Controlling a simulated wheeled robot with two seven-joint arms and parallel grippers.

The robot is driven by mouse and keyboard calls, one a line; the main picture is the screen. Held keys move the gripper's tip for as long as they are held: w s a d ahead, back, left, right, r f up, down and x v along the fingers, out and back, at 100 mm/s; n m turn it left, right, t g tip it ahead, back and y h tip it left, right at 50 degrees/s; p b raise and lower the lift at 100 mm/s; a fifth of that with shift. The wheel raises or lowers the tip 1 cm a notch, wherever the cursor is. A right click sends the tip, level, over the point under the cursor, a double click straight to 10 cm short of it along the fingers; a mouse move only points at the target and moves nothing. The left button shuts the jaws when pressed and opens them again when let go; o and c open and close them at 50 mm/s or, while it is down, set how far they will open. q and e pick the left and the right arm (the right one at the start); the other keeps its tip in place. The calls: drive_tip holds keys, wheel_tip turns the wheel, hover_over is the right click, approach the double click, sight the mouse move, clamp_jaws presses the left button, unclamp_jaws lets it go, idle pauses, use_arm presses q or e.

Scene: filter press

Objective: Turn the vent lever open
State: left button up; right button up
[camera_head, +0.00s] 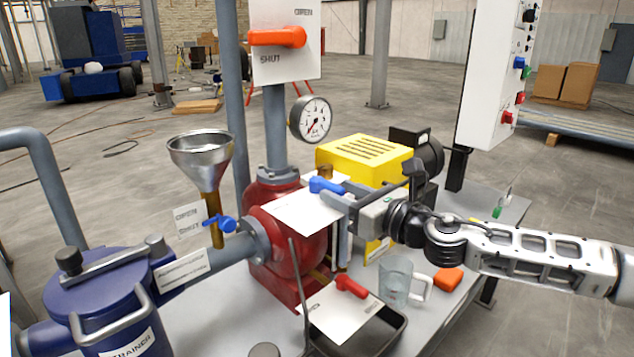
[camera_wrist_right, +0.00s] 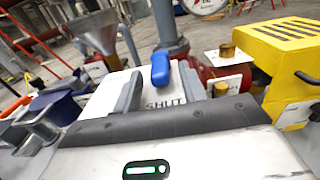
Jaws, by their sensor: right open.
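A blue lever (camera_head: 326,186) sits on a white plate (camera_head: 300,212) on top of the red pump body (camera_head: 268,195). In the right wrist view the same blue lever (camera_wrist_right: 160,68) points up and away from me, above the printed word SHUT. No label reading "vent" is legible. My right gripper (camera_head: 342,206) is over the right side of this plate. It is open, and in the wrist view its fingers (camera_wrist_right: 160,90) stand to either side of the lever, apart from it as far as I can tell. My left gripper is out of view.
Other levers are an orange one (camera_head: 277,37) on an upper plate, a small blue one (camera_head: 222,224) below the funnel (camera_head: 200,150), and a red one (camera_head: 351,287) on a lower plate. A glass mug (camera_head: 397,283), a pressure gauge (camera_head: 310,118) and a yellow housing (camera_head: 362,160) are close by.

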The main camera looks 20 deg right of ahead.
drive_tip(key=shift+w+a, duration=0.2)
drive_tip(key=shift+w, duration=0.5)
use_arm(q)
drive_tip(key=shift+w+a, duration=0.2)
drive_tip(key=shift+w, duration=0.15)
